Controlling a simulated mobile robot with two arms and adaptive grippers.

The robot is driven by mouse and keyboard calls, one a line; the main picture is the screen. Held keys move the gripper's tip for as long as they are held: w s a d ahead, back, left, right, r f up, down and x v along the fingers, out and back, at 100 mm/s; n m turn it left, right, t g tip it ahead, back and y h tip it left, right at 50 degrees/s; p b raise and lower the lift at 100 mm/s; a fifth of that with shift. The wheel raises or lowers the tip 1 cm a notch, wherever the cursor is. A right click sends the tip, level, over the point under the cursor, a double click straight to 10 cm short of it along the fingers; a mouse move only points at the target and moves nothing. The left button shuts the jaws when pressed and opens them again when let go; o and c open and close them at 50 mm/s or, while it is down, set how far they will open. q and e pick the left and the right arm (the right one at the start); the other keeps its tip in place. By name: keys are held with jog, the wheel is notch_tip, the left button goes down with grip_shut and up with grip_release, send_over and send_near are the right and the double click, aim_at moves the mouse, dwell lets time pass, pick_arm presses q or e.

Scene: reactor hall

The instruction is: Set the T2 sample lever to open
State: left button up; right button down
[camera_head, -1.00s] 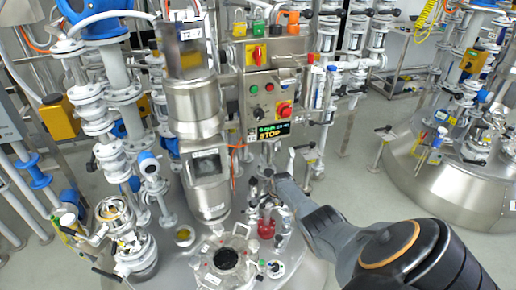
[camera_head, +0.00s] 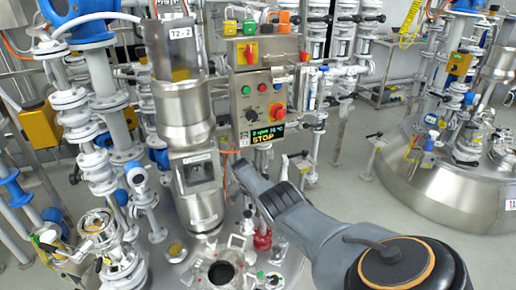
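The T2 station shows in the head view as a steel column with a "T2 - 2" label (camera_head: 180,33) above a reactor lid with a round dark opening (camera_head: 221,273). My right gripper (camera_head: 243,168) reaches in from the lower right, over the lid and just right of the column's lower steel block (camera_head: 203,205). Its fingers are small and seen from behind, so their opening is unclear. A red fitting (camera_head: 262,240) stands on the lid below my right arm. I cannot tell which part is the sample lever; it may be hidden by my arm. My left gripper is out of view.
A control box (camera_head: 262,98) with buttons and a lit STOP display (camera_head: 269,134) stands behind the gripper. A black-handled valve (camera_head: 299,155) is to its right. Glass and white pipework (camera_head: 97,160) crowds the left. Another reactor (camera_head: 420,185) stands right, beyond open floor.

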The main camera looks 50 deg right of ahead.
jog(key=shift+f, duration=0.1)
jog(key=c, duration=1.3)
grip_release()
jog(key=shift+w, duration=0.1)
jog(key=shift+c, duration=0.2)
jog(key=shift+a+r, duration=0.25)
jog(key=shift+r, duration=0.4)
jog(key=v, duration=1)
jog(key=shift+a+r, duration=0.2)
